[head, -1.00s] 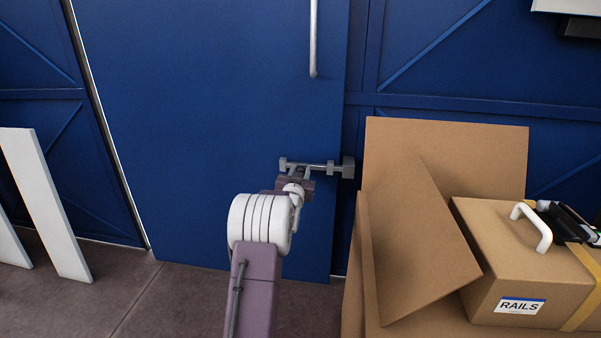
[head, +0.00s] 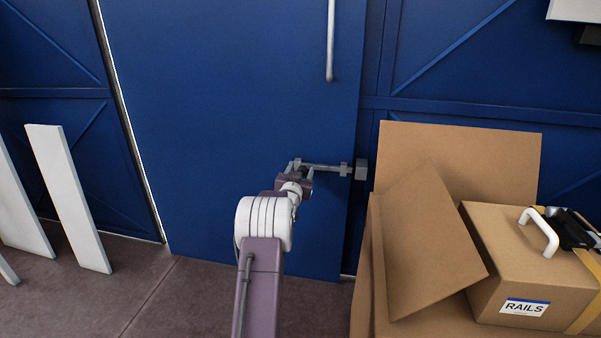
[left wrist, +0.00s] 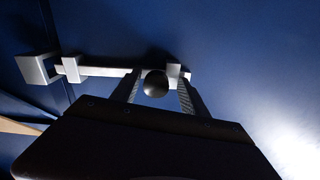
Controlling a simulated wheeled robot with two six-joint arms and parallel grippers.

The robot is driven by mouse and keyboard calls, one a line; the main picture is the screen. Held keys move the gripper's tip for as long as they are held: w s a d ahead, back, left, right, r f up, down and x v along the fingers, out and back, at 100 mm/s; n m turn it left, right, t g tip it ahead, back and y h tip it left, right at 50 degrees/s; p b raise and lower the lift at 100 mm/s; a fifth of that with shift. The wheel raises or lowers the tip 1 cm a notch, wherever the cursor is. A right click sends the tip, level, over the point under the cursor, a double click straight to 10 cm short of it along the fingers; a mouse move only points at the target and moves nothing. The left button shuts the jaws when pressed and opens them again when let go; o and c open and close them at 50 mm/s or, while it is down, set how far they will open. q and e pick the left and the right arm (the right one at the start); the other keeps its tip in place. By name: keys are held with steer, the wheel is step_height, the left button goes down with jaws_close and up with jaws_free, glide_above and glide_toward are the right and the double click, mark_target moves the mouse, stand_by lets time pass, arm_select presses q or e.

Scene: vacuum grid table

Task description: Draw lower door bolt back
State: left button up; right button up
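The lower door bolt (head: 323,168) is a grey horizontal bar on the blue door (head: 230,120), with a square keeper (head: 361,169) at its right end on the frame side. In the left wrist view the bar (left wrist: 105,71) runs from the keeper (left wrist: 37,69) at left to a bracket (left wrist: 178,72). A dark round knob (left wrist: 155,83) stands close to that bracket. My left gripper (head: 302,170) is at the bolt's left end. Its two fingers (left wrist: 158,93) straddle the knob, with a gap visible at least on one side. I cannot tell whether the bar's tip is inside the keeper.
A vertical door handle (head: 330,40) is above the bolt. Cardboard sheets (head: 430,240) and a box labelled RAILS (head: 490,275) stand close at right. White boards (head: 68,200) lean at far left. The floor in front of the door's left part is clear.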

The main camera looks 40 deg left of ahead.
arm_select(q)
steer(key=shift+s+d+r+p, duration=0.1)
steer(key=shift+s+d+p, duration=0.2)
steer(key=shift+s+p, duration=0.15)
steer(key=b+v, duration=0.2)
steer(key=v, duration=0.6)
